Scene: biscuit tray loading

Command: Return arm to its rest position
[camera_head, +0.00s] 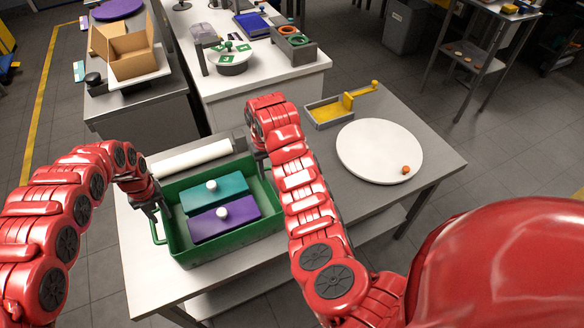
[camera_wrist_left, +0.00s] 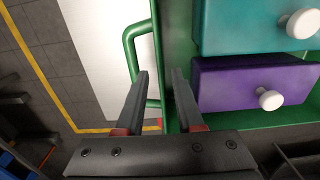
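My left gripper (camera_head: 150,207) is at the left end of the green tray (camera_head: 190,259). In the left wrist view its two fingers (camera_wrist_left: 160,75) are spread apart, with the tray's left handle (camera_wrist_left: 131,45) and green side wall close to and partly between them. I cannot tell whether they touch it. My right gripper (camera_head: 262,163) is at the tray's right end, mostly hidden behind its own arm, so its fingers are unclear. A teal box (camera_head: 215,193) and a purple box (camera_head: 222,222), each with a white knob, lie inside the tray.
A white roller (camera_head: 190,160) lies behind the tray. A round white board (camera_head: 375,150) with a small orange piece (camera_head: 406,170) and a grey tray with a yellow handle (camera_head: 327,112) are at the right. The tabletop's front right is clear. Another counter (camera_head: 260,88) stands behind.

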